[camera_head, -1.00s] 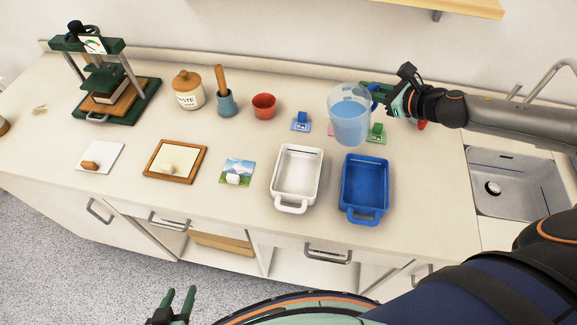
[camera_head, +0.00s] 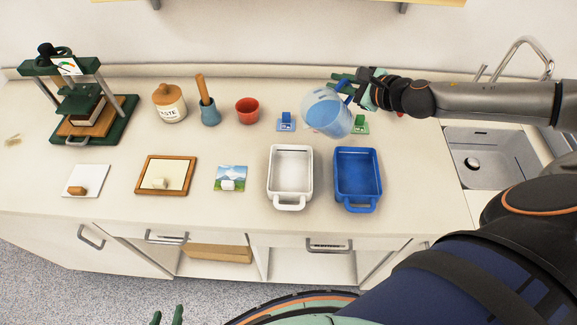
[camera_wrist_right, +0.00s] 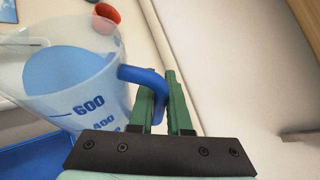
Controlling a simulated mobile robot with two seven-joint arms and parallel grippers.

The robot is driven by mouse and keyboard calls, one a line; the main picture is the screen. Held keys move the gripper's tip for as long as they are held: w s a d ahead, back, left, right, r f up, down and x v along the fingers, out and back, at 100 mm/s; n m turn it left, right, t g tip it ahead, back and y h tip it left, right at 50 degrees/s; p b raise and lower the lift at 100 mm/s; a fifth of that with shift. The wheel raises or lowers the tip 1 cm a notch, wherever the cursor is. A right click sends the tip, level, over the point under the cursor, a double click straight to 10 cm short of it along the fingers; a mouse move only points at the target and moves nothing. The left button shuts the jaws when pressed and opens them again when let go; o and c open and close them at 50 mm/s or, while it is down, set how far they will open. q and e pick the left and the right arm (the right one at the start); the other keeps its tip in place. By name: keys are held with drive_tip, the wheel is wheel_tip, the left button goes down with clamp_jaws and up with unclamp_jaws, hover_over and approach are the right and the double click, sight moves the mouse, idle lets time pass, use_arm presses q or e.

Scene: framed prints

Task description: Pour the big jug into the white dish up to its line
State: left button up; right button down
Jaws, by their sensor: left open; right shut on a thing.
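The big jug (camera_head: 326,115) is clear, with a blue handle and blue liquid inside. It is above the counter behind the white dish (camera_head: 290,166), its top tipped to the left. My right gripper (camera_head: 352,86) is shut on the handle, also visible in the right wrist view (camera_wrist_right: 158,92). There the jug (camera_wrist_right: 75,80) shows printed marks, 600 and 400. The white dish has a front handle and looks empty; I cannot make out its line. My left gripper (camera_head: 168,315) is open and empty at the bottom edge, partly cut off.
A blue dish (camera_head: 358,172) stands right of the white dish. A red cup (camera_head: 247,111), a blue mortar (camera_head: 209,113), a jar (camera_head: 170,104) and a press (camera_head: 92,100) stand left. A sink (camera_head: 485,155) is at right.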

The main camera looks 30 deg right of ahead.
drive_tip(key=shift+a+r, duration=0.3)
drive_tip(key=shift+a, duration=0.05)
use_arm(q)
drive_tip(key=shift+a, duration=0.25)
use_arm(e)
drive_tip(key=shift+d, duration=0.1)
use_arm(q)
drive_tip(key=shift+d, duration=0.1)
use_arm(e)
drive_tip(key=shift+d, duration=0.1)
drive_tip(key=shift+a+n, duration=0.3)
use_arm(q)
drive_tip(key=shift+a, duration=0.3)
use_arm(e)
drive_tip(key=shift+h, duration=0.3)
use_arm(q)
drive_tip(key=shift+a, duration=0.3)
use_arm(e)
drive_tip(key=shift+s+a+r+n+t, duration=0.1)
drive_tip(key=shift+a+r+n+t, duration=0.1)
drive_tip(key=shift+a+n+t, duration=0.15)
use_arm(q)
drive_tip(key=shift+d+f, duration=0.1)
drive_tip(key=shift+d, duration=0.05)
use_arm(e)
drive_tip(key=shift+s+a+f+n+h, duration=0.1)
drive_tip(key=shift+a+f+n+h, duration=0.3)
drive_tip(key=shift+f+n+h, duration=0.2)
